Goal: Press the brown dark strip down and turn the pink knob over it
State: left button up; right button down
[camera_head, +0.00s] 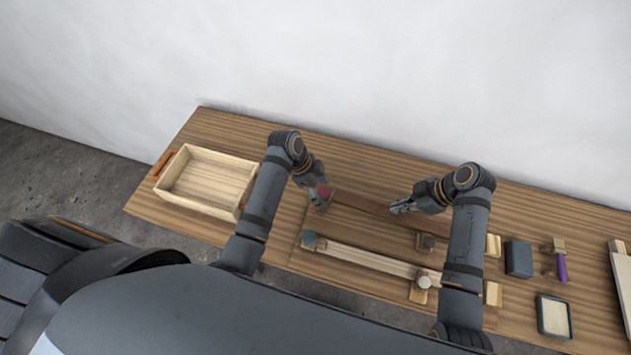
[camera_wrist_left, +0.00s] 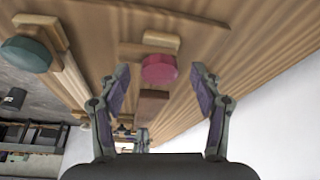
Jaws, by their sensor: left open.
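The pink knob (camera_head: 324,191) sits on a wooden block at the left end of the brown dark strip (camera_head: 362,203). In the left wrist view the round pink knob (camera_wrist_left: 158,69) shows between the spread fingers, and a piece of the dark strip (camera_wrist_left: 151,106) shows beside it. My left gripper (camera_head: 318,202) is open at the knob and partly hides it in the head view; contact cannot be told. My right gripper (camera_head: 395,208) is at the middle of the dark strip; whether it touches the strip or is shut is unclear.
A pale strip with a teal knob (camera_head: 309,239) and a white knob (camera_head: 424,282) lies nearer me. A dark knob (camera_head: 428,241) stands right of centre. A wooden box (camera_head: 165,197) is left. A grey block (camera_head: 518,259), purple-handled tool (camera_head: 561,268) and small tray (camera_head: 540,318) are right.

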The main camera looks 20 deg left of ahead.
pick_arm(q)
jog(key=shift+d+f, duration=0.1)
jog(key=shift+f, duration=0.1)
jog(key=shift+c, duration=0.3)
jog(key=c, duration=1.2)
pick_arm(e)
jog(key=shift+f, duration=0.2)
jog(key=shift+f, duration=0.55)
